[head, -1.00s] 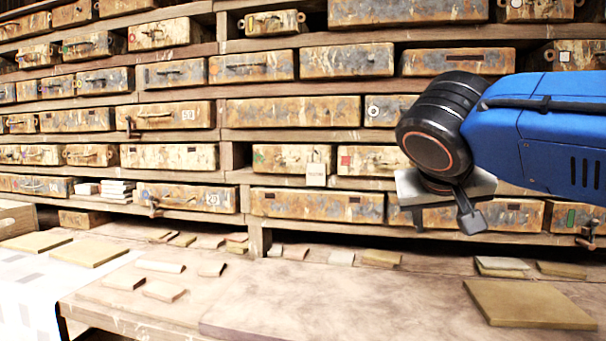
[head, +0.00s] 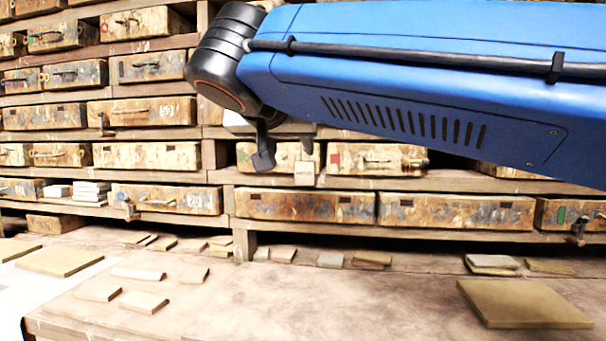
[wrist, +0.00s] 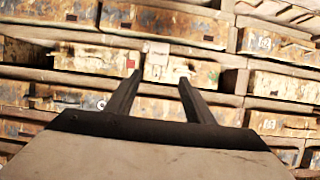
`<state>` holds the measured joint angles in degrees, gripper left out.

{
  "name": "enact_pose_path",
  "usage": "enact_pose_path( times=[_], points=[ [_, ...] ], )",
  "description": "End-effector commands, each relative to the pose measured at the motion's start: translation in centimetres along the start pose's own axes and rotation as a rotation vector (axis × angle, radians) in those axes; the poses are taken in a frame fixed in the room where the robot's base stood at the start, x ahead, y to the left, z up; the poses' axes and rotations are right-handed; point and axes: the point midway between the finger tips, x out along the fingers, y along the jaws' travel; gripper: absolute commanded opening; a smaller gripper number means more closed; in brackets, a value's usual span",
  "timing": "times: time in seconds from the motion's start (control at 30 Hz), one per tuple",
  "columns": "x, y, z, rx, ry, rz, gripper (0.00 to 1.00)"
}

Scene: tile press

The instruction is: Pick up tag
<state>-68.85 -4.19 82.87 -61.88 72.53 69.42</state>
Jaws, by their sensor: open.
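The tag is a small cream card (head: 304,173) with a line of print. It hangs at the front of a worn drawer (head: 255,157) in the rack, over the shelf edge. In the wrist view, which looks upside down, a pale piece that seems to be the tag (wrist: 156,62) shows beyond the gap between my fingers. My gripper (head: 285,152) is open and empty, in front of the drawers beside the tag in the head view. Its two dark fingers (wrist: 158,79) point toward the rack. How far they are from the tag is hard to tell.
The rack's wooden shelves (head: 400,182) and drawer fronts fill the background. Below, a bench (head: 330,300) holds several small tiles and a large square tile (head: 522,304) at right. A red-marked drawer (head: 377,158) sits right of the tag.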

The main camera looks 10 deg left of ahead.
Motion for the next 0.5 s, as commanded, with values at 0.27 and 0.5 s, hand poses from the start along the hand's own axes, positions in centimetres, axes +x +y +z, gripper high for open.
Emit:
enact_pose_path(
  times=[0.27, 0.5],
  points=[
    [5.1, 0.1, 0.0, 0.000, -0.001, 0.004, 0.48],
    [8.2, 0.1, 0.1, -0.001, -0.001, 0.002, 0.48]
  ],
)
